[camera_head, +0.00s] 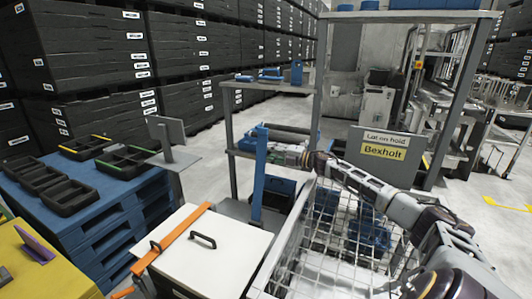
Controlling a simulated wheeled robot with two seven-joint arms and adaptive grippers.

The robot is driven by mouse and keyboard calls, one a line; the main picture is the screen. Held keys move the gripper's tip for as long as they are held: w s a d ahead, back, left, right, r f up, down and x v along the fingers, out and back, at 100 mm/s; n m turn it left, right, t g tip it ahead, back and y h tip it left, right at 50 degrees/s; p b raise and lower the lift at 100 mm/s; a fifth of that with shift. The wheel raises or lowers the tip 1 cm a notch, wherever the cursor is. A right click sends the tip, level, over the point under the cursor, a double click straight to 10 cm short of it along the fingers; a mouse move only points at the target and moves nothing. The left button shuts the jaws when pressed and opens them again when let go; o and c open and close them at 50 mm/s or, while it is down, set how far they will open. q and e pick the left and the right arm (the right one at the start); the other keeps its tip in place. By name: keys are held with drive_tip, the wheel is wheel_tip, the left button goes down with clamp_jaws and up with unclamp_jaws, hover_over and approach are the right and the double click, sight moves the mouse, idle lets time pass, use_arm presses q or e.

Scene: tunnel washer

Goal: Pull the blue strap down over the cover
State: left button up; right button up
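The blue strap (259,178) stands upright at the back right edge of the white cover (215,255). The cover lies flat and has a black handle (203,240) on top. An orange strap (176,240) lies across the cover's left part and hangs over its front left edge. My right gripper (277,155) reaches in from the right, with its tips at or just beside the upper part of the blue strap. The fingers are small and dark here, so I cannot tell whether they grip it. My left gripper is not in view.
A wire cage (335,235) stands right of the cover, under my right arm. A grey sign (385,150) reading Bexholt is behind it. Blue pallets (105,205) with black trays stand left, and a yellow surface (45,265) is at front left. A grey shelf rack (232,130) stands behind.

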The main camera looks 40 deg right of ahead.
drive_tip(key=shift+x, duration=0.85)
clamp_jaws()
